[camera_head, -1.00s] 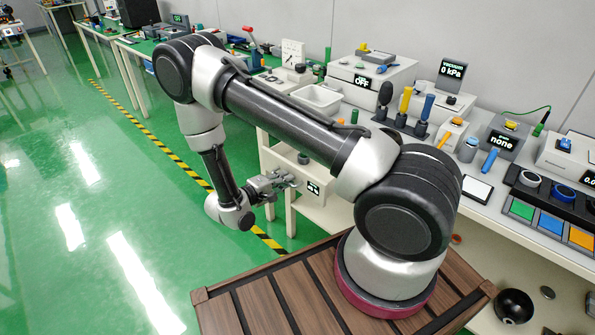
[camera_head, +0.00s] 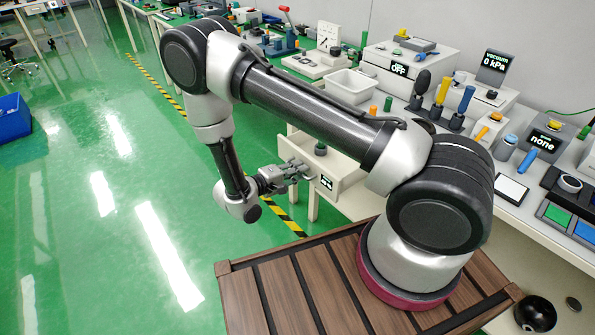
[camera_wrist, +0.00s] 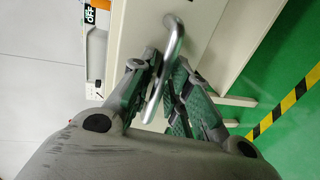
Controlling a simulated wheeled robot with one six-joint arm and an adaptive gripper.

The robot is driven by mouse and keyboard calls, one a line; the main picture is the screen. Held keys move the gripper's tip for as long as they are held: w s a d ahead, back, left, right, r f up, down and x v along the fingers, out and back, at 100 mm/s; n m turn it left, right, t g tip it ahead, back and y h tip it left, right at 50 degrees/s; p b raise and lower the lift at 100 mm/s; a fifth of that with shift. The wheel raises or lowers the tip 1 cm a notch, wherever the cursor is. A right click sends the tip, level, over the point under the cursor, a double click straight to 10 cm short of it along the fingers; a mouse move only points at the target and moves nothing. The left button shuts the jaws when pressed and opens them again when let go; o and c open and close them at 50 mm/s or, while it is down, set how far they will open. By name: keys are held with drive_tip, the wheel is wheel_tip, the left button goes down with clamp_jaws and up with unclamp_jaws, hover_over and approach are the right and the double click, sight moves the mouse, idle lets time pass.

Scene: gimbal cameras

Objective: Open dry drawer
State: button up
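The drawer (camera_head: 345,172) is a cream-white box under the bench, standing pulled out with its inside showing. A small dark object (camera_head: 320,149) is in it, and a small black display (camera_head: 326,183) is on its front. My gripper (camera_head: 302,168) is at the drawer's front. In the wrist view, the silver bar handle (camera_wrist: 173,45) runs between the fingers of my gripper (camera_wrist: 165,75), which look closed around it. The drawer front (camera_wrist: 200,22) is just beyond the fingers. The exact finger contact is partly hidden by the handle.
Green floor with a yellow-black stripe (camera_wrist: 285,105) is open beside the drawer. A blue bin (camera_head: 14,118) stands far left.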

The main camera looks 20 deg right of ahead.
drive_tip(key=v, duration=1.2)
idle(0.4)
drive_tip(key=s+d+n+g, duration=0.3)
drive_tip(key=s+n, duration=0.2)
drive_tip(key=s+d+r+m+y, duration=0.3)
drive_tip(key=s+d+r+y, duration=0.2)
drive_tip(key=r, duration=0.7)
drive_tip(key=s+d+r+m+t+y, duration=0.1)
drive_tip(key=s+d+r+m+y, duration=0.2)
drive_tip(key=d+r, duration=0.5)
drive_tip(key=s+d+r+m+t+y, duration=0.1)
drive_tip(key=s+d+r+m+y, duration=0.2)
drive_tip(key=r, duration=1.4)
drive_tip(key=s+d+y, duration=0.3)
drive_tip(key=s+d, duration=0.1)
drive_tip(key=shift+r+y, duration=0.25)
drive_tip(key=shift+y, duration=0.05)
